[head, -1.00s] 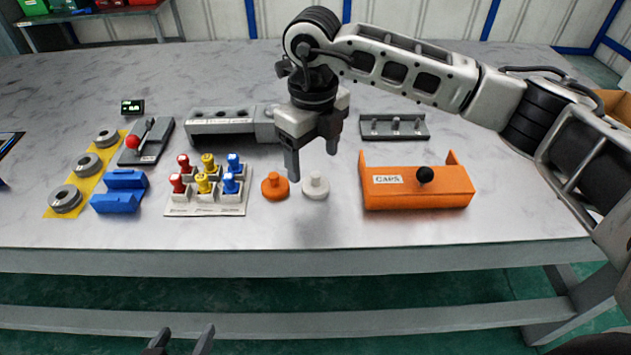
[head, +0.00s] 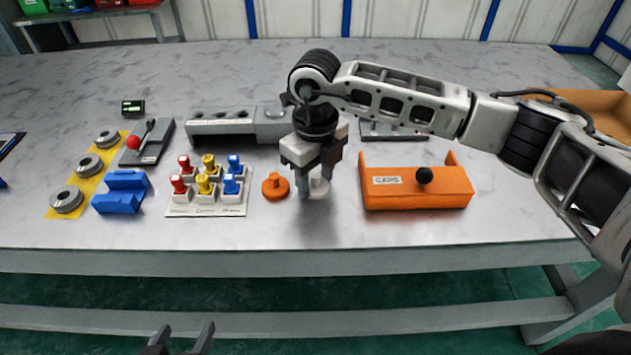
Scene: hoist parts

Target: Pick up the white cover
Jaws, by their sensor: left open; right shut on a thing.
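The white cover (head: 318,191) is on the table, right of the orange cover (head: 275,187). My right gripper (head: 314,188) has come down over the white cover from above and is shut on it. The fingers and wrist hide the cover's knob and part of its disc. I cannot tell whether it still touches the table. My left gripper (head: 181,343) is at the bottom edge, in front of the table, open and empty.
An orange box labelled "CAPS" (head: 415,196) stands to the right. A white tray with red, yellow and blue pieces (head: 207,211) is at the left. A grey fixture (head: 222,125) stands behind. A blue cradle (head: 120,203) and grey rings on a yellow strip (head: 75,188) are further left.

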